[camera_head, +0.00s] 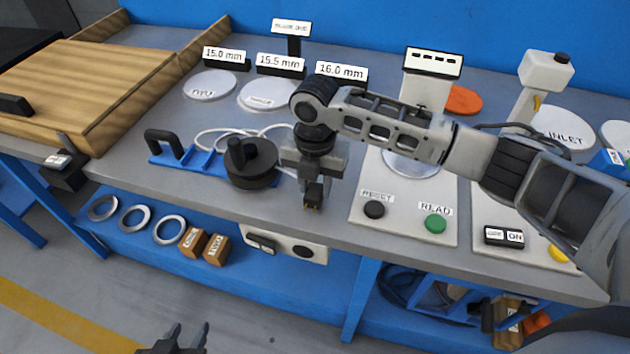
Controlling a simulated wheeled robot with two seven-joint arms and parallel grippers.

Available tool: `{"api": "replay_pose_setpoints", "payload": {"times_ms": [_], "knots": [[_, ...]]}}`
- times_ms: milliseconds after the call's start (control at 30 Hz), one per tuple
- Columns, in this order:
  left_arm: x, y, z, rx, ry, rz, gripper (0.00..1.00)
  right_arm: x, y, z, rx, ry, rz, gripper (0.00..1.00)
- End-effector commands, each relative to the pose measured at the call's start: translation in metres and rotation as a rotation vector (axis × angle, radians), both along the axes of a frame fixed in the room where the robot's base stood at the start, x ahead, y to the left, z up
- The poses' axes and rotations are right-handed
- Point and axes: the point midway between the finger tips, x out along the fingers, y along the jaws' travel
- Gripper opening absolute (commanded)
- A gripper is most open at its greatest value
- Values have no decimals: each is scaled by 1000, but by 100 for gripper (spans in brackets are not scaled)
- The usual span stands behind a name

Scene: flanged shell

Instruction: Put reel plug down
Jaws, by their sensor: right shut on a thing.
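My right gripper (313,183) is above the front part of the grey bench, pointing down. It is shut on the reel plug (313,197), a small dark piece with a brass-coloured tip that shows below the fingers. I cannot tell whether the tip touches the bench. The black cable reel (252,165) with a knob on top sits just left of the gripper, on a blue base (190,158) with a black handle. White cable (225,131) loops behind the reel toward the gripper. My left gripper (186,340) is low at the bottom edge, away from the bench, with its fingers apart and empty.
A panel with a black RESET button (374,209) and a green READ button (435,223) lies right of my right gripper. White discs (210,85) with size signs stand behind. A wooden tray (75,85) is at left. Rings and small boxes (216,250) lie on the lower shelf.

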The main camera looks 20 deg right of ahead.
Motion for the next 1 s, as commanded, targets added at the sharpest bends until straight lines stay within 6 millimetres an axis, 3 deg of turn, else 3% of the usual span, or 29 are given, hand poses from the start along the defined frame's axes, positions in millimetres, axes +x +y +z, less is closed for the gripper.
{"api": "replay_pose_setpoints", "payload": {"times_ms": [467,500,533,867,1000], "knots": [[-5,0,-3,0,10,0,36,0,0,-11,0,0,1,0],[-5,0,-3,0,10,0,36,0,0,-12,0,0,1,43],[-5,0,-3,0,10,0,36,0,0,-11,0,0,0,51],[-4,0,-3,0,10,0,36,0,0,-9,1,-1,0,53],[-4,0,-3,1,10,-1,36,1,0,5,1,-3,0,53]]}}
